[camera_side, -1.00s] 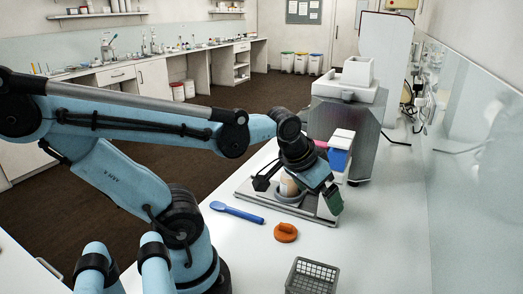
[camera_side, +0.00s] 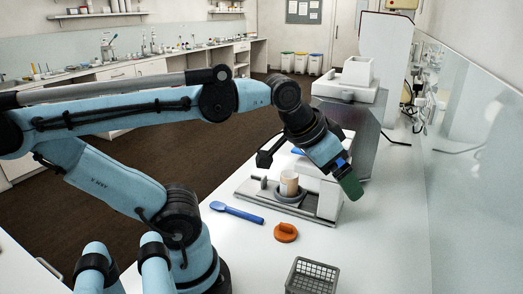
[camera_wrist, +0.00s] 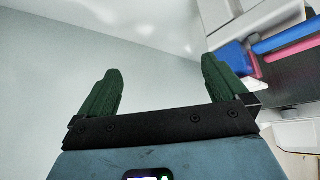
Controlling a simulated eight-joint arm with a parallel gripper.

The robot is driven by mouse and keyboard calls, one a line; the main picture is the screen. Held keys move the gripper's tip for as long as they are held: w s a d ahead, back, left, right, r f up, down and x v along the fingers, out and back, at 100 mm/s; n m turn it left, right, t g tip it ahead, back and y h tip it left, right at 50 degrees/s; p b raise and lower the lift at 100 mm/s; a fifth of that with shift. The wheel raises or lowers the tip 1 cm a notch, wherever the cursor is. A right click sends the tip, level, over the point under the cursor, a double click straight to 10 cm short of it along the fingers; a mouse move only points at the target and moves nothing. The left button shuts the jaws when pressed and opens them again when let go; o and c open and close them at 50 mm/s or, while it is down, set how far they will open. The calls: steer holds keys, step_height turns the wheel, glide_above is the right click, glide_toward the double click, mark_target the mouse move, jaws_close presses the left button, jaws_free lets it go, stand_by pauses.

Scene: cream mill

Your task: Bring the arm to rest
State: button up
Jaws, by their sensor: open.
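My gripper (camera_side: 308,172) is open and empty, raised above and beside the mill's base plate in the side view. In the wrist view its two green fingers (camera_wrist: 165,95) stand wide apart with nothing between them. A cream-coloured cup (camera_side: 289,183) stands upright in a grey round holder (camera_side: 287,197) on the base plate (camera_side: 253,187). My gripper does not touch the cup. The grey mill body (camera_side: 364,130) stands behind, partly hidden by my gripper.
A blue spoon (camera_side: 237,212) and an orange lid-like piece (camera_side: 285,232) lie on the white bench. A grey mesh basket (camera_side: 312,277) stands at the front edge. Blue and pink items (camera_wrist: 285,42) show at the upper right of the wrist view. A glass panel (camera_side: 478,150) bounds the right.

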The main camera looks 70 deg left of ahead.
step_height(320, 180, up, 4)
steer(key=m+g, duration=0.7)
steer(key=m, duration=0.2)
glide_above(264, 177)
step_height(264, 177, down, 12)
steer(key=shift+f, duration=5.05)
steer(key=shift+c, duration=0.3)
